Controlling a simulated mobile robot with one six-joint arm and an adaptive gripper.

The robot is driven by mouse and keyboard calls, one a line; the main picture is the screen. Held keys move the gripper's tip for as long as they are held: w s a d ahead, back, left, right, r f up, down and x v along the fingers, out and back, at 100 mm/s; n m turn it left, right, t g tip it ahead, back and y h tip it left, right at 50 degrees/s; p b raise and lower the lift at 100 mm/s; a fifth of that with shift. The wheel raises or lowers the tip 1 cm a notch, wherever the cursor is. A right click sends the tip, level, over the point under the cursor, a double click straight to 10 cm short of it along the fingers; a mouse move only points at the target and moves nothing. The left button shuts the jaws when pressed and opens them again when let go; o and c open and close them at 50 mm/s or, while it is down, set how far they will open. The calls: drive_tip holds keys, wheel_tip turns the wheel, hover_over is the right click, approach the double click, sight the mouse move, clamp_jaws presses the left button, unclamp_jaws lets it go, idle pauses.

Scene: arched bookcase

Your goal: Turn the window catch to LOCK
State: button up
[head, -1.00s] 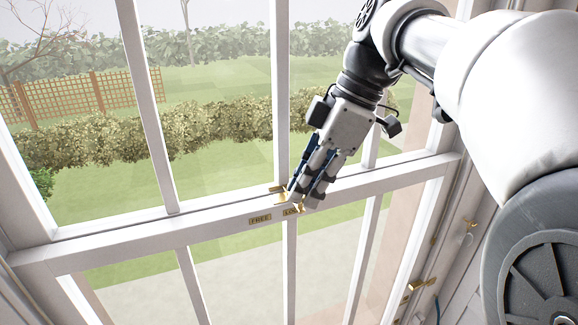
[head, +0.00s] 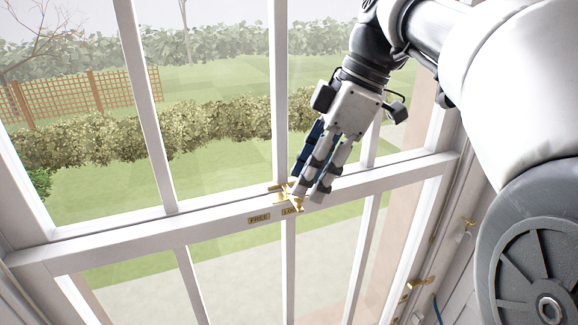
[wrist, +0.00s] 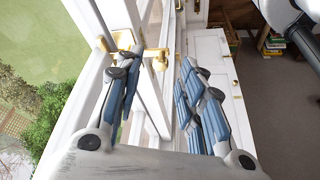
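The brass window catch (head: 289,194) sits on the white meeting rail, just above the LOCK plate (head: 290,212), whose right end is partly covered. The FREE plate (head: 259,218) lies to its left. My gripper (head: 312,194) points down at the rail, right beside the catch. In the wrist view my gripper (wrist: 162,58) has its blue-padded fingers apart. The catch's brass arm and knob (wrist: 157,56) show in the gap, close to the left finger; I cannot tell whether they touch. Part of the catch is hidden behind that finger.
White glazing bars (head: 150,110) cross the window panes above and below the rail. Brass fittings (head: 420,284) stand on the right frame. In the wrist view, a bookcase with books (wrist: 272,42) stands at the upper right.

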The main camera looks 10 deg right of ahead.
drive_tip(key=shift+v, duration=2.65)
drive_tip(key=shift+s, duration=0.1)
